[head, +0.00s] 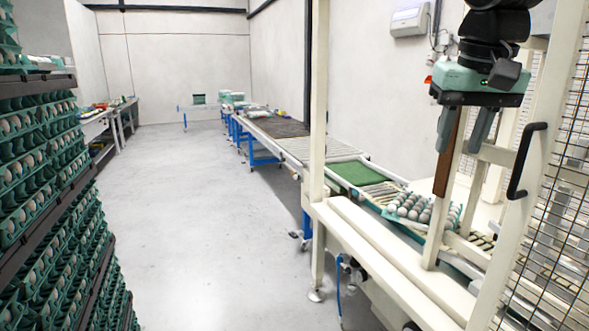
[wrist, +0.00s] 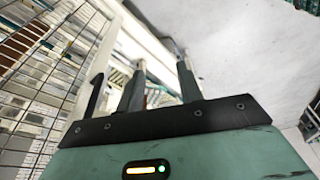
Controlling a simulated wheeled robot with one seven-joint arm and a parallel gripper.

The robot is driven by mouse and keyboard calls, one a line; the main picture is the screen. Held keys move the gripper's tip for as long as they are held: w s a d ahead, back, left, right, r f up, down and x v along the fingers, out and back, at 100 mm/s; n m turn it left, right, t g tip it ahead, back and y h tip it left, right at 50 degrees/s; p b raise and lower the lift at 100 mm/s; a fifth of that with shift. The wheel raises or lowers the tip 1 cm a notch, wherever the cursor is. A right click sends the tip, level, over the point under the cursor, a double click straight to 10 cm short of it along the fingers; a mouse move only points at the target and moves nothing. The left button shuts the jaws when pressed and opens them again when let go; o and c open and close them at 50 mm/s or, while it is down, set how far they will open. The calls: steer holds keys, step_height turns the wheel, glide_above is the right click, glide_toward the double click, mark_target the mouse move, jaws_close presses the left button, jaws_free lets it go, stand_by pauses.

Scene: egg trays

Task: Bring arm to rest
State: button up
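My gripper (head: 464,135) hangs at the upper right of the head view, pointing down, with its two grey-green fingers apart. Nothing shows between the fingers. It is above the conveyor and close to the white machine frame, in front of a brown upright strip. In the wrist view the two fingers of my gripper (wrist: 160,80) stand apart past the dark plate. The wrist view looks out over a blurred part of the machine frame and pale floor.
A green tray of eggs (head: 446,226) sits on the conveyor below my gripper. A white frame post (head: 319,110) and a mesh door with a black handle (head: 524,160) stand nearby. Stacked egg trays (head: 40,215) fill the left rack. The floor (head: 205,200) between is clear.

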steer(key=s+a+f+n+g+y, duration=0.1)
steer(key=s+a+f+n, duration=0.3)
steer(key=s+a+f, duration=0.35)
steer(key=s+a+f+n+g, duration=0.1)
steer(key=s+a+f+n, duration=0.1)
steer(key=s+f, duration=0.5)
steer(key=s+a+f+n+g, duration=0.1)
steer(key=s+a+f+n, duration=0.1)
steer(key=s+f, duration=0.5)
step_height(320, 180, down, 2)
steer(key=shift+s+a+f+n, duration=0.1)
steer(key=shift+s+a+n, duration=0.1)
steer(key=shift+a+n, duration=0.35)
steer(key=shift+d, duration=0.15)
